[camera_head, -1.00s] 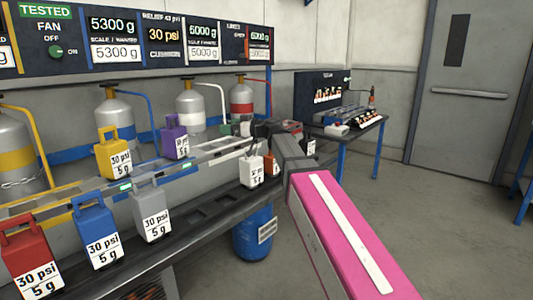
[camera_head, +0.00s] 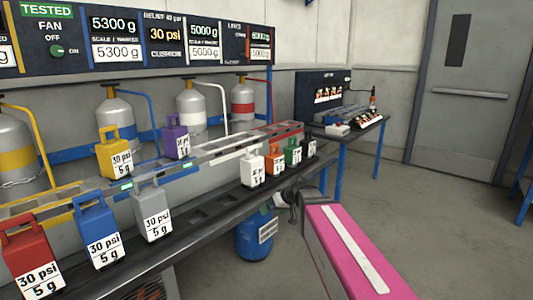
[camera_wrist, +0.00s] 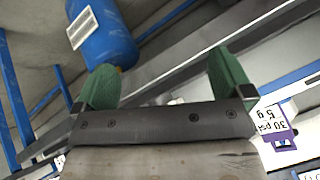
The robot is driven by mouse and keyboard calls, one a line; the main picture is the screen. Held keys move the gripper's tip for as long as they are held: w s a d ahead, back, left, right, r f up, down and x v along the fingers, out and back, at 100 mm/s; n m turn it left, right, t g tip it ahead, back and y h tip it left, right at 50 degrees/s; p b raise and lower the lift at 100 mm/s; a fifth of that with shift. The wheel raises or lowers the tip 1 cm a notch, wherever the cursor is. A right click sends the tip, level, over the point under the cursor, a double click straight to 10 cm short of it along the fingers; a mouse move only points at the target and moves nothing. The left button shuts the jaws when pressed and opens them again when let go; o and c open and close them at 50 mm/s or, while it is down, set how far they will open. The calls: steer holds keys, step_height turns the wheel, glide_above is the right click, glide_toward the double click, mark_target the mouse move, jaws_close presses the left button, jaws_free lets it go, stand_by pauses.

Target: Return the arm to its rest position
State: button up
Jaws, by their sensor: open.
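My gripper shows in the wrist view (camera_wrist: 165,68) with its two green fingers spread wide and nothing between them. In the head view my pink arm reaches in from the lower right, and its dark wrist end (camera_head: 286,200) is in front of the bench's front edge, near the top of a blue cylinder (camera_head: 254,236). The fingers are hard to make out there. The blue cylinder also shows in the wrist view (camera_wrist: 104,38), beyond the left finger.
A bench rail (camera_head: 215,205) holds red, blue, grey, white, orange, green and black weights. Yellow (camera_head: 114,152) and purple (camera_head: 176,142) weights stand on the rail behind. Grey gas cylinders stand at the back. A side table (camera_head: 345,132) is farther right; floor beside it is clear.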

steer(key=s+d+f+m+g+h, duration=0.3)
steer(key=s+d+f+m+h, duration=0.2)
steer(key=s+d+f, duration=0.8)
steer(key=d+f+h, duration=0.1)
steer(key=d+f, duration=0.1)
steer(key=d, duration=0.1)
steer(key=shift+s+m+h, duration=0.35)
steer(key=shift+m+h, duration=0.05)
